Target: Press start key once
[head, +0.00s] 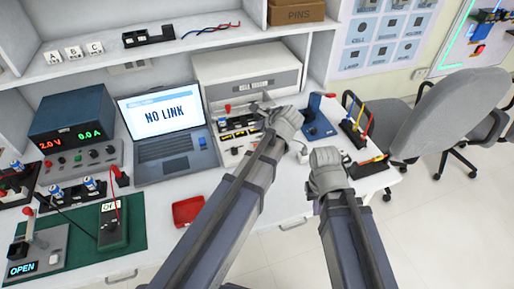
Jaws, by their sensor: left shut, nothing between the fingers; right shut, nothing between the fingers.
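A pale bench tester (245,68) stands at the back of the bench. Below it is a front panel (236,124) with a red knob, small yellow and dark controls, and sockets. I cannot tell which control is the start key, as labels are too small and my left gripper hides the panel's right part. My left gripper (264,101) is shut and empty, in front of the tester's right side. I cannot tell whether it touches anything. My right gripper (304,156) is shut and empty, lower and to the right, over the bench's front right part near a small white piece.
A laptop (165,138) reading "NO LINK" stands left of the tester. A power supply (72,130) and a green mat (130,237) with a meter are further left. A red tray (188,210) lies in front. A blue-based device (318,122) and a lead rack (355,132) stand right.

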